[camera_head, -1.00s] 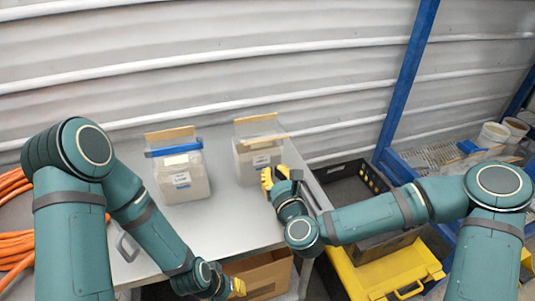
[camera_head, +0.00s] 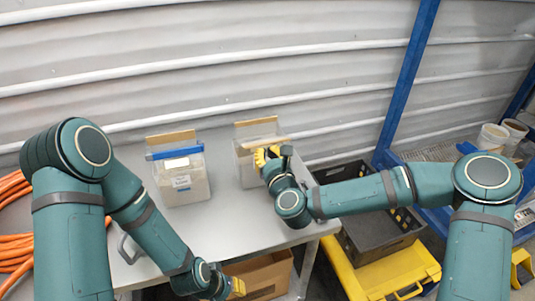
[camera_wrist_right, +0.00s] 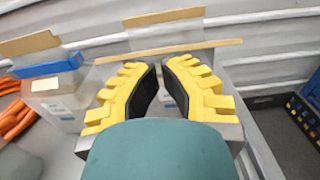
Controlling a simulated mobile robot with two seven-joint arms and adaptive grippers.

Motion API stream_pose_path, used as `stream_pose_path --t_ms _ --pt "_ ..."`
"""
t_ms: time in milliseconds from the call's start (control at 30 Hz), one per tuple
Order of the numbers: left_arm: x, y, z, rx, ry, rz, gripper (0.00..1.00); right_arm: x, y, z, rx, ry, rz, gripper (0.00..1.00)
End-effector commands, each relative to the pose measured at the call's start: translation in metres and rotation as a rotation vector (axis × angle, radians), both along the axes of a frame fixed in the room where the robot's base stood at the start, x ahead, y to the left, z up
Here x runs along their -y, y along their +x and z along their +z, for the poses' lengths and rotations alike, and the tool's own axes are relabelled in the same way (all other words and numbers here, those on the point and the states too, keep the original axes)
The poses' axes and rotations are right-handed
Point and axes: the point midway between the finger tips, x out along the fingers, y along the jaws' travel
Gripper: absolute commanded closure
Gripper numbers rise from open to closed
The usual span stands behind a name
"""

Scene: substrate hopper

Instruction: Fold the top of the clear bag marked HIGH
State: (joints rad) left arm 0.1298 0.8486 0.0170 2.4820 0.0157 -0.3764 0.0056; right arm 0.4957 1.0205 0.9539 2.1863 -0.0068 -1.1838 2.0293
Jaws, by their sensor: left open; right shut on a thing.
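Two clear bags of pale material stand on the grey table; the marking HIGH is not legible on either. The right bag (camera_head: 244,172) has a tan strip at its back top (camera_head: 256,122) and a thin tan strip along its front top edge (camera_wrist_right: 215,45). My right gripper (camera_head: 267,154) is shut on this bag's top at the front strip; the fingers hide the exact hold, and a narrow gap shows between them in the wrist view (camera_wrist_right: 160,68). The left bag (camera_head: 185,185) has a blue band across its top. My left gripper (camera_head: 238,288) is open, low at the table's front edge, away from the bags.
The metal table (camera_head: 235,215) is clear in front of the bags. A cardboard box (camera_head: 265,277) sits below its front edge. A black crate (camera_head: 375,237) and a yellow case (camera_head: 400,272) stand to the right. A corrugated wall rises behind.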

Motion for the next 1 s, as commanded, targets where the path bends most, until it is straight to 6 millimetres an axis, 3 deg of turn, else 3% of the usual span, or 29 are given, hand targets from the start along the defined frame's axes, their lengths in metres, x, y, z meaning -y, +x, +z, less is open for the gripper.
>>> stream_pose_path --t_ms 567,1000 --pt "-0.001 0.0 0.027 0.001 -0.005 -0.001 0.66 -0.002 0.006 0.011 -0.087 -0.027 0.0 1.0" --pt "-0.003 -0.002 0.069 0.002 -0.013 -0.002 0.66 -0.009 0.027 0.03 -0.263 -0.081 0.0 1.0"
